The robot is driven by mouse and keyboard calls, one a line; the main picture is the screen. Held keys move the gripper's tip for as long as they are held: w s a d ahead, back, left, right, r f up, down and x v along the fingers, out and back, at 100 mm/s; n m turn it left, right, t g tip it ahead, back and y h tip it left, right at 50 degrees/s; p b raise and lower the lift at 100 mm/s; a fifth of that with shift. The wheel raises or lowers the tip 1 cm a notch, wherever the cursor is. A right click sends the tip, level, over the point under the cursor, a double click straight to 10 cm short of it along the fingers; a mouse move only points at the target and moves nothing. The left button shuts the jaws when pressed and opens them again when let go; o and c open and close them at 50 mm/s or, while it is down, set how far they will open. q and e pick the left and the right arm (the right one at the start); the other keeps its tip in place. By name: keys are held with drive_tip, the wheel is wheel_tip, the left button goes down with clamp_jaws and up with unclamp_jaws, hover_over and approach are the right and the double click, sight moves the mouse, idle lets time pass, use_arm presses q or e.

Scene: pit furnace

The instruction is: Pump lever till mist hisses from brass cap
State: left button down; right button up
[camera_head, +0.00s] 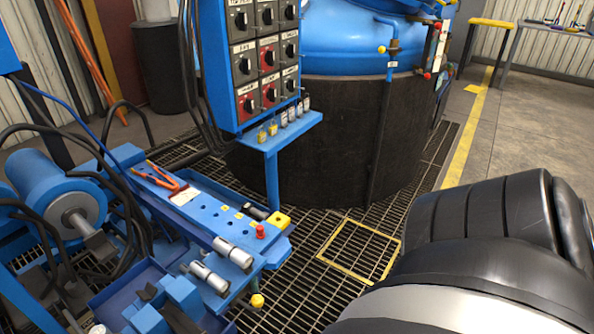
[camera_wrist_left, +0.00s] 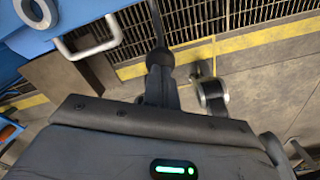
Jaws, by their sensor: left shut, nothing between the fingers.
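My left gripper (camera_wrist_left: 160,85) shows in the left wrist view as a dark narrow shape beyond the padded wrist housing. It is shut and empty. A thin dark rod (camera_wrist_left: 155,22) runs up from its tip in the picture; I cannot tell whether they touch or whether it is the lever. In the head view a small brass-coloured knob (camera_head: 257,300) is below the front edge of the blue bench (camera_head: 212,208). I cannot tell if it is the brass cap. No pump lever can be made out for certain. My left gripper is not visible in the head view.
A blue control panel (camera_head: 246,105) with rotary switches stands behind the bench. The large dark furnace (camera_head: 335,140) with a blue lid is at the back. Metal grating (camera_head: 310,235) covers the floor, with a yellow-framed hatch (camera_head: 361,251). My black arm link fills the lower right.

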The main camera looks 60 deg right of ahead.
use_arm(q)
drive_tip(key=shift+w+r, duration=0.1)
drive_tip(key=shift+r, duration=0.5)
drive_tip(key=shift+f, duration=0.1)
use_arm(e)
drive_tip(key=shift+r, duration=0.1)
use_arm(q)
drive_tip(key=shift+f, duration=0.15)
wheel_tip(320, 180, down, 10)
drive_tip(key=s+b, duration=0.2)
drive_tip(key=b, duration=0.5)
drive_tip(key=shift+s+f, duration=0.25)
drive_tip(key=shift+s, duration=0.1)
use_arm(e)
drive_tip(key=shift+w+a+f+t, duration=0.1)
drive_tip(key=shift+a+f+t, duration=0.1)
drive_tip(key=shift+f, duration=0.4)
drive_tip(key=shift+a+f+t, duration=0.1)
drive_tip(key=shift+a+f, duration=0.05)
drive_tip(key=shift+f, duration=0.45)
use_arm(q)
drive_tip(key=shift+r, duration=0.1)
use_arm(e)
drive_tip(key=shift+r, duration=0.1)
